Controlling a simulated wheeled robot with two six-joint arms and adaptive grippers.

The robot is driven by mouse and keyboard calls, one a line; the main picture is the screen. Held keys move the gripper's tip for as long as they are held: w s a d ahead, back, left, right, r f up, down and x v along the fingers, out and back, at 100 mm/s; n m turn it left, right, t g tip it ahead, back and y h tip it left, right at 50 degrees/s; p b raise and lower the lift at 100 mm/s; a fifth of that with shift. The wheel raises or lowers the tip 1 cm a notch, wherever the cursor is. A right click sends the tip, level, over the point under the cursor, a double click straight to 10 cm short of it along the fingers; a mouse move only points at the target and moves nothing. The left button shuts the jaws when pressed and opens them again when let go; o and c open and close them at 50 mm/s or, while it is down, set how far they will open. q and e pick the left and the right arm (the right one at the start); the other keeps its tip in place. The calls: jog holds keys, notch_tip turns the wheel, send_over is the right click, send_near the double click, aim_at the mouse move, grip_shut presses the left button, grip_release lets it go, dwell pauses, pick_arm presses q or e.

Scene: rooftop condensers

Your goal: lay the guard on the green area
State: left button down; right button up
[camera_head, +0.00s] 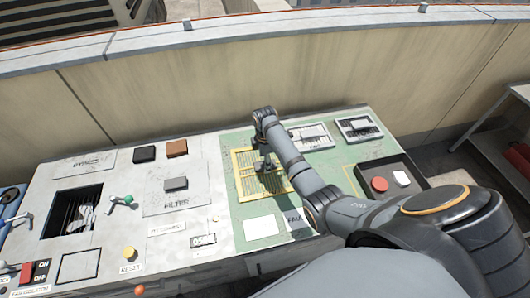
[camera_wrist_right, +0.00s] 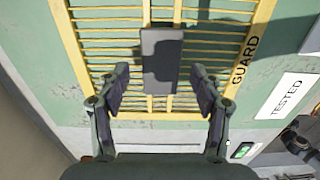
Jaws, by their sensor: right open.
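The guard (camera_head: 245,183) is a yellow slatted grille in a yellow frame. It appears to lie flat on the left part of the green area (camera_head: 323,163). In the right wrist view, the guard (camera_wrist_right: 100,44) carries a dark grey block-like handle (camera_wrist_right: 161,68) near its middle. My right gripper (camera_wrist_right: 160,82) is open above the guard, its fingers on either side of the handle with a gap at each side. In the head view, my right gripper (camera_head: 264,163) hides part of the grille and handle. My left gripper is not in view.
A white TESTED label (camera_wrist_right: 290,96) lies beside the guard. A dark tray (camera_head: 402,165) with a red round item is at the right. The grey panel at left holds switches and an opening (camera_head: 58,215).

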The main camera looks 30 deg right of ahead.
notch_tip(320, 180, up, 10)
jog(key=shift+r, duration=0.2)
dwell(0.4)
